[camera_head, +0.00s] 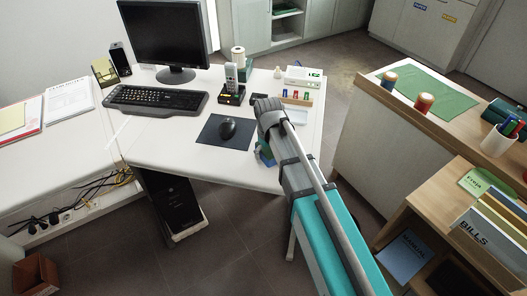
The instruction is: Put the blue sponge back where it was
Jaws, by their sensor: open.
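My arm reaches from the lower right over the white desk (180,152). Its dark grey end, with my gripper (268,108), is above the desk's right part, right of the mouse. The jaws are open, though the fingertips are mostly hidden by the arm. A small blue and green patch (264,154) shows just left of my arm at the desk's front edge. It is partly covered, and I cannot tell whether it is the blue sponge or part of my arm. No other blue sponge is clearly visible.
Floor shows between desk and counter.

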